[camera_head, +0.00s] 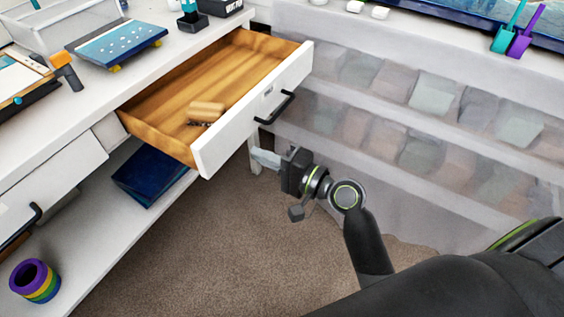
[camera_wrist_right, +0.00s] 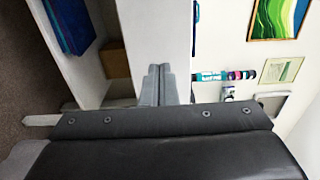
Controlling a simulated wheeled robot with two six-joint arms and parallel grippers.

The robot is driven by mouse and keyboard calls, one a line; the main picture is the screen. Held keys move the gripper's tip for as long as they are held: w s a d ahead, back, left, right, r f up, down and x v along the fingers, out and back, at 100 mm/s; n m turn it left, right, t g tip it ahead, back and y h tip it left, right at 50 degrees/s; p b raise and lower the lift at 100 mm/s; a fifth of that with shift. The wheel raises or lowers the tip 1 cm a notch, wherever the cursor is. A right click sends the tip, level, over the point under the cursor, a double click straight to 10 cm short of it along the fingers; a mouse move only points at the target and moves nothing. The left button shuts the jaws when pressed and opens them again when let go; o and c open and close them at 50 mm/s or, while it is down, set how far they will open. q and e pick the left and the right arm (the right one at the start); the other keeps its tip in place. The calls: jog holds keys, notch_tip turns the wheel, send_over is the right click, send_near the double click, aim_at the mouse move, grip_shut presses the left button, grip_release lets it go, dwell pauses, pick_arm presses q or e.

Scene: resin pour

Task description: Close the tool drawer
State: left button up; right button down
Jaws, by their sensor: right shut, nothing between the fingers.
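The tool drawer (camera_head: 205,146) stands pulled out from the white workbench in the head view. It has a wooden inside, a white front and a black bar handle (camera_head: 274,107). A small wooden-handled tool (camera_head: 207,112) lies in it. My right gripper (camera_head: 262,158) is shut and empty, just below and in front of the drawer front, near the handle. In the right wrist view, its shut fingers (camera_wrist_right: 158,84) point at a white panel (camera_wrist_right: 155,35), probably the drawer front; I cannot tell whether they touch it. My left gripper is not in view.
A rack of clear bins (camera_head: 420,100) runs along the right. A lower shelf holds a dark blue box (camera_head: 150,176) and rolls of coloured tape (camera_head: 35,281). A blue board (camera_head: 117,42) and a hammer-like tool (camera_head: 66,70) lie on the benchtop. The carpet (camera_head: 215,245) is clear.

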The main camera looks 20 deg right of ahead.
aim_at(229, 140)
jog(key=x, duration=0.6)
jog(key=shift+w, duration=0.1)
jog(key=shift+w, duration=0.1)
